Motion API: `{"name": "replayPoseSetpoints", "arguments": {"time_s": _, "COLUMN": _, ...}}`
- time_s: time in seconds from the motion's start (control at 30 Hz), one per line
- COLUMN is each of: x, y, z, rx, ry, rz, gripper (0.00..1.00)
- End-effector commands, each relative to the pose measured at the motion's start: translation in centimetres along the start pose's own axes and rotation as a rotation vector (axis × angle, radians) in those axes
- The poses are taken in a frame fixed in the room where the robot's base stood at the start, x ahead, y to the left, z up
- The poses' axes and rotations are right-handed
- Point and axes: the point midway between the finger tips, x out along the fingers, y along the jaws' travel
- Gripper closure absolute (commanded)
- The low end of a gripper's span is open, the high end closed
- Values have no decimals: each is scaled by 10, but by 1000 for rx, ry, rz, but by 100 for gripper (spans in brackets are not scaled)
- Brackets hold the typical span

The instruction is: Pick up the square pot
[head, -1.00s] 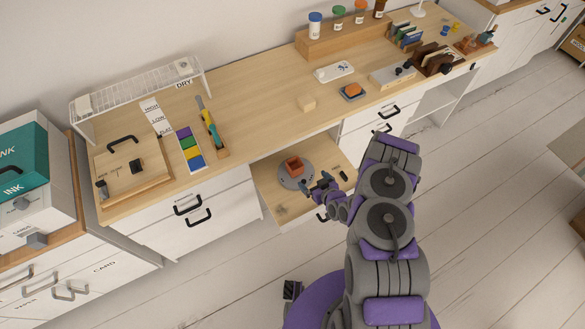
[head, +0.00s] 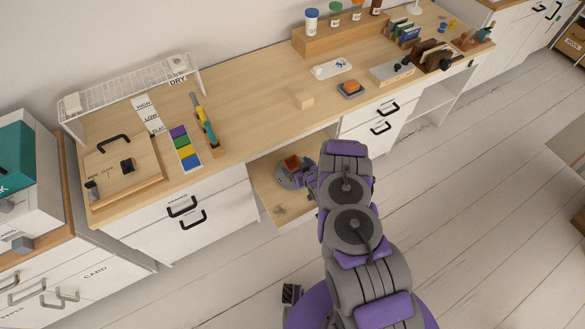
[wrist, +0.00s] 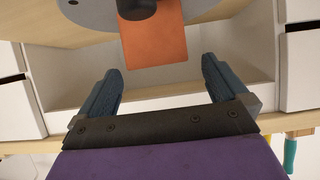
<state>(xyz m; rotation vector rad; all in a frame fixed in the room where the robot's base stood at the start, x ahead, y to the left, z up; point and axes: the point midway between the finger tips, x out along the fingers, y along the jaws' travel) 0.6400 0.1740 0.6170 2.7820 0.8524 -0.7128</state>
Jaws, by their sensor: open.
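The square pot (head: 292,162) is a small orange-brown square pot. It stands on a grey round disc (head: 290,178) in the open drawer (head: 267,193) below the desk top. My gripper (head: 311,177) is at the pot's right side in the head view, and my arm hides part of the drawer. In the wrist view the pot (wrist: 154,45) shows ahead of the open jaws (wrist: 160,88), roughly centred between them. Its near edge is just beyond the fingertips, with nothing gripped. A dark round part covers some of the pot at the top of that view.
The desk top (head: 250,110) overhangs the back of the drawer. A small light wood block (head: 304,100) and an orange item on a grey dish (head: 350,88) sit on the desk above. Closed drawers (head: 195,210) stand to the left. The floor at right is clear.

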Motion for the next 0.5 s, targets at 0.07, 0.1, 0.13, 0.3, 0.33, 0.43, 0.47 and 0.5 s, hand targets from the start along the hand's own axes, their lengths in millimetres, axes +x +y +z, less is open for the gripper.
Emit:
{"name": "replayPoseSetpoints", "arguments": {"time_s": 0.07, "x": 14, "y": -1, "z": 4, "rx": -3, "ry": 0, "rz": -1, "gripper": 0}}
{"name": "replayPoseSetpoints", "arguments": {"time_s": 0.1, "x": 21, "y": -1, "z": 3, "rx": -4, "ry": 1, "rz": -1, "gripper": 0}}
{"name": "replayPoseSetpoints", "arguments": {"time_s": 0.13, "x": 25, "y": 0, "z": 3, "rx": -4, "ry": 3, "rz": -1, "gripper": 0}}
{"name": "replayPoseSetpoints", "arguments": {"time_s": 0.3, "x": 40, "y": 0, "z": 1, "rx": -1, "ry": 3, "rz": -1, "gripper": 0}}
{"name": "replayPoseSetpoints", "arguments": {"time_s": 0.33, "x": 41, "y": 0, "z": 1, "rx": -1, "ry": 3, "rz": -1, "gripper": 0}}
{"name": "replayPoseSetpoints", "arguments": {"time_s": 0.43, "x": 43, "y": 0, "z": 0, "rx": 1, "ry": 2, "rz": 0, "gripper": 0}}
{"name": "replayPoseSetpoints", "arguments": {"time_s": 0.47, "x": 43, "y": 0, "z": 0, "rx": 1, "ry": 2, "rz": 0, "gripper": 0}}
{"name": "replayPoseSetpoints", "arguments": {"time_s": 0.5, "x": 43, "y": 0, "z": 0, "rx": 1, "ry": 2, "rz": 0, "gripper": 0}}
